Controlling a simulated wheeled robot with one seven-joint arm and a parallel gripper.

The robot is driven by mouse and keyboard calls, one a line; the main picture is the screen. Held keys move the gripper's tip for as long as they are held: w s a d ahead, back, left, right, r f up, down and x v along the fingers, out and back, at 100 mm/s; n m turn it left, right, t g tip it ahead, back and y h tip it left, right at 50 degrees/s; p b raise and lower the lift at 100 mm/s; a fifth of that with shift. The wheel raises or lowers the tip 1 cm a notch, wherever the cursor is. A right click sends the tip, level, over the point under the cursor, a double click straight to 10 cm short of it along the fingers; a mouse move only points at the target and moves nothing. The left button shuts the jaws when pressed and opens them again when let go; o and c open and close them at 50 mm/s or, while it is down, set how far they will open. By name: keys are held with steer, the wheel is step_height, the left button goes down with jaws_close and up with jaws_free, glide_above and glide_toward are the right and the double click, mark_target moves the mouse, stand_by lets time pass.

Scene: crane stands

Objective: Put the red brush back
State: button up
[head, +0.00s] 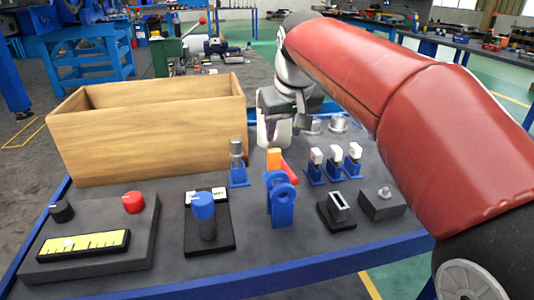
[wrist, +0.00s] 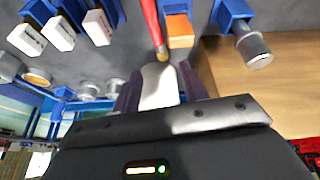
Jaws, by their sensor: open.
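The red brush shows in the wrist view with its red handle (wrist: 151,20), a brass-coloured collar, and a pale head that lies between my fingers. In the head view only part of its red handle (head: 291,172) shows, tilted, beside an orange block (head: 273,158) and behind a blue ringed stand (head: 283,205). My gripper (wrist: 160,88) is open, with a dark finger on each side of the pale head. I cannot tell whether either finger touches it. In the head view my gripper (head: 275,130) is just behind the brush, low over the table.
A large wooden box (head: 150,140) stands at the left. Blue stands with white-topped pieces (head: 335,165) are at the right, and a blue stand with a grey cylinder (head: 237,160) is near the box. A control panel (head: 95,245) and a blue knob (head: 204,210) are in front.

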mark_target(283, 166)
steer(key=x, duration=0.8)
steer(key=shift+w+a+f, duration=0.1)
steer(key=shift+w+a, duration=0.05)
jaws_close()
